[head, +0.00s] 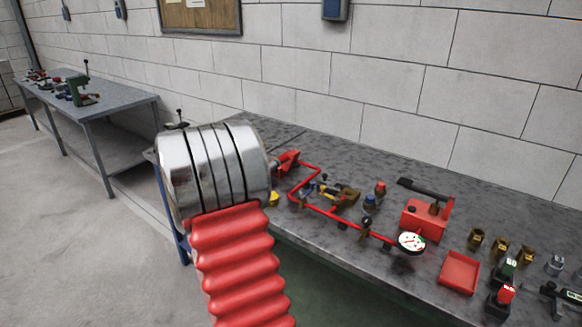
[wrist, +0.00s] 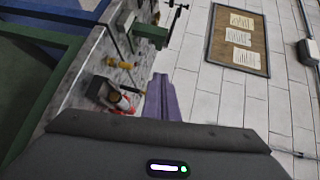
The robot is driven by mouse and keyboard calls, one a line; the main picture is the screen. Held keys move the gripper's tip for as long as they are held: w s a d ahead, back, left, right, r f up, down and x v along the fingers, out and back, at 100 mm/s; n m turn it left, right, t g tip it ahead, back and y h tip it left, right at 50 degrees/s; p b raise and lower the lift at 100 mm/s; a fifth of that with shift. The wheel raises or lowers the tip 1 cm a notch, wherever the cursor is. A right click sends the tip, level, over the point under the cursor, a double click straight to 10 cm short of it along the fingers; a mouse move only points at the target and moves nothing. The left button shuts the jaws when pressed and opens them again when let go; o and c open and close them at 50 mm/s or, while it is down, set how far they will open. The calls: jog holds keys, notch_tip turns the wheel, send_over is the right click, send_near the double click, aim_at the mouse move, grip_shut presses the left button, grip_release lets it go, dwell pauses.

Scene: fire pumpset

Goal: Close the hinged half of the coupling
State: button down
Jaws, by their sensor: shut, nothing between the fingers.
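A red pipe run (head: 335,212) lies along the bench in the head view. A brass fitting with dark parts (head: 343,193) sits within its bend. I cannot tell which part is the coupling or how far its hinged half stands open. My gripper (wrist: 164,97) shows in the wrist view as two purple-grey fingers close together, shut and empty. A small red and white part (wrist: 122,102) lies left of the fingers, apart from them in the picture.
A red box with a black lever (head: 424,218), a round gauge (head: 411,242), a red tray (head: 459,272) and several brass fittings stand on the right of the bench. A green vise (wrist: 150,32) shows in the wrist view. The block wall (head: 400,90) rises behind the bench.

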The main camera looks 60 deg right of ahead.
jog(key=s+d+f+m+g+h, duration=0.2)
jog(key=s+d+f+m, duration=0.1)
jog(key=s+d+m, duration=0.1)
jog(key=s+d+f+m+g+h, duration=0.2)
jog(key=s+d+f+m+g, duration=0.1)
jog(key=s+d, duration=0.4)
jog(key=s+d+f+m+g+h, duration=0.2)
jog(key=s+d+f+m+g, duration=0.1)
jog(key=d, duration=0.4)
jog(key=shift+s+d+f+m, duration=0.2)
jog(key=shift+s+f+m, duration=0.25)
jog(key=shift+s, duration=0.25)
jog(key=shift+s+d+f+m, duration=0.15)
jog(key=shift+s+f+m, duration=0.25)
jog(key=shift+s, duration=0.3)
send_near(293, 166)
jog(key=s+d+r, duration=0.2)
jog(key=d+r, duration=0.2)
jog(key=shift+d+r, duration=0.2)
jog(key=shift+a, duration=0.1)
